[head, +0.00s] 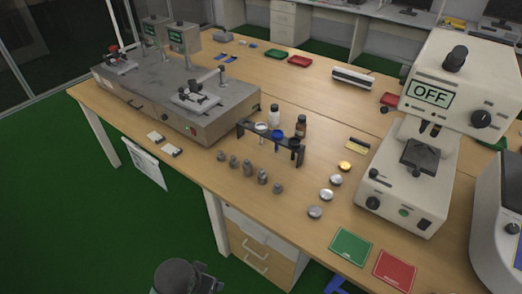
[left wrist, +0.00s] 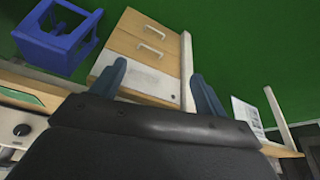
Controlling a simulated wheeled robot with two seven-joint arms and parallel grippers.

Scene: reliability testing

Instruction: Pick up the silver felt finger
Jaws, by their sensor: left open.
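Several small grey metal pieces with narrow tops (head: 248,170) stand in a row near the front edge of the wooden table. To their right are silver discs (head: 327,194) and one gold disc (head: 345,166). I cannot tell for certain which of these silver-grey pieces is the silver felt finger. My left gripper (left wrist: 161,80) is open in the left wrist view, with nothing between its fingers. Beyond it are the drawer unit and green floor, and none of the small pieces show there. My right gripper is not in view.
A black rack (head: 270,143) with bottles stands behind the grey pieces. A large grey tester (head: 160,98) is at left, and a white device reading OFF (head: 465,85) at right. Green (head: 351,247) and red (head: 395,270) cards lie in front. A blue stool (left wrist: 58,45) stands by the drawers (left wrist: 150,45).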

